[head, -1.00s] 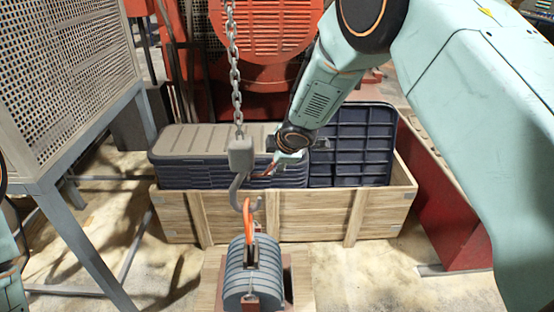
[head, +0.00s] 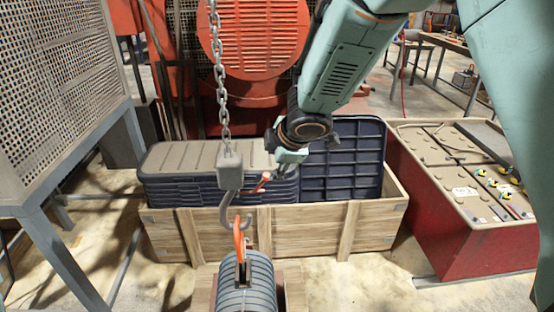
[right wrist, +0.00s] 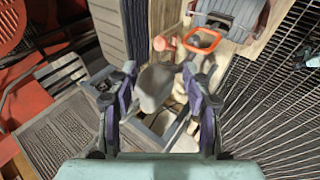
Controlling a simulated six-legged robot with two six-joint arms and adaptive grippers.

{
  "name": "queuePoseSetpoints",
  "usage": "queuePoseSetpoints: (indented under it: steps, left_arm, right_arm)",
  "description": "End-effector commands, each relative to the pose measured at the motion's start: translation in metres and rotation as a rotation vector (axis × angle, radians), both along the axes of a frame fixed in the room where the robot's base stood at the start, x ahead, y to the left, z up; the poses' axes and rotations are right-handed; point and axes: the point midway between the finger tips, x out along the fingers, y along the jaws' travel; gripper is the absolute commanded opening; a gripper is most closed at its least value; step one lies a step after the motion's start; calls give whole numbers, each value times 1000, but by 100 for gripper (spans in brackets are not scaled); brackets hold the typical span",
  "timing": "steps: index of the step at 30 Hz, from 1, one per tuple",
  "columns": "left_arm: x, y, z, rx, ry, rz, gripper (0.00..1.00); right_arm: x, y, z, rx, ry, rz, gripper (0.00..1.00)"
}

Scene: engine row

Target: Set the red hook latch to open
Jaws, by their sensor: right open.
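A grey hook block (head: 230,172) hangs on a chain, with its curved hook (head: 226,215) below. The small red latch lever (head: 262,183) sticks out to the block's right. In the right wrist view, a reddish knob that looks like the latch end (right wrist: 161,43) lies beyond the fingertips. My right gripper (head: 287,150) is just right of and slightly above the block, above the latch. Its fingers (right wrist: 159,75) are open, and the grey block (right wrist: 152,88) appears between and beyond them. I cannot tell any contact. My left gripper is not in view.
An orange loop (head: 239,240) rises near the hook from a ribbed grey load (head: 247,282) below. A wooden crate (head: 290,233) with dark trays (head: 345,160) stands behind. A mesh frame (head: 55,80) stands left and a red battery box (head: 460,240) right.

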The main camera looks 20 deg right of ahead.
Motion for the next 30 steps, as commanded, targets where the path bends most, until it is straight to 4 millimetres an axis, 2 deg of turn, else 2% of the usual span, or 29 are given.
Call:
queuePoseSetpoints:
  steps: [6, 22, 25, 28, 29, 30]
  left_arm:
    - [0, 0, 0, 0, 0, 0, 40]
    - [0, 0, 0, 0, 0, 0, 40]
    - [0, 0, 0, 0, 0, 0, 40]
    - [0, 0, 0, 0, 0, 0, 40]
    - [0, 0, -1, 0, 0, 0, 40]
    - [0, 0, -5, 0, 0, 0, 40]
  right_arm:
    - [-5, 0, 7, -1, -1, 1, 50]
    - [-5, 1, 7, 6, -1, 4, 50]
    - [-6, 12, 7, 79, -6, -14, 50]
    - [-18, 25, 0, 218, 9, -88, 50]
    - [-23, 29, -6, 268, 18, -121, 50]
    - [-32, 33, -20, 335, 38, -172, 50]
